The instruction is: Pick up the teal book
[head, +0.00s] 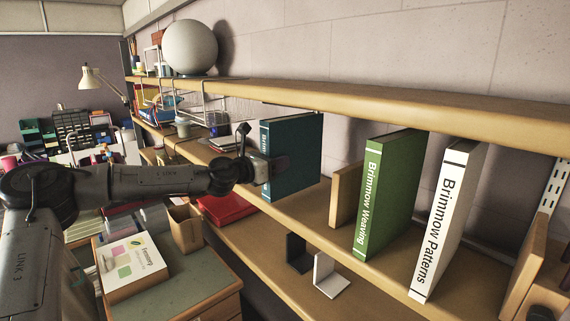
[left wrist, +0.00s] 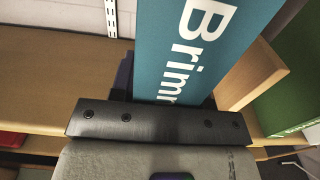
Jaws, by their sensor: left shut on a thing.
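The teal book (head: 298,150) stands upright at the shelf, with white lettering on its spine. My left gripper (head: 272,168) is at its spine and shut on it, with a finger along the cover. In the left wrist view the teal book (left wrist: 196,45) rises straight ahead, its spine reading "Brimm", with the dark gripper (left wrist: 165,110) across its lower part. The book's lower end is hidden there. I cannot tell whether its base touches the shelf board. My right gripper is not in view.
A wooden bookend (head: 345,195), a green book (head: 390,190) and a white book (head: 447,222) stand to the right on the shelf (head: 400,262). The upper shelf (head: 400,106) runs close above the teal book. Black and white bookends (head: 328,277) sit on the lower shelf.

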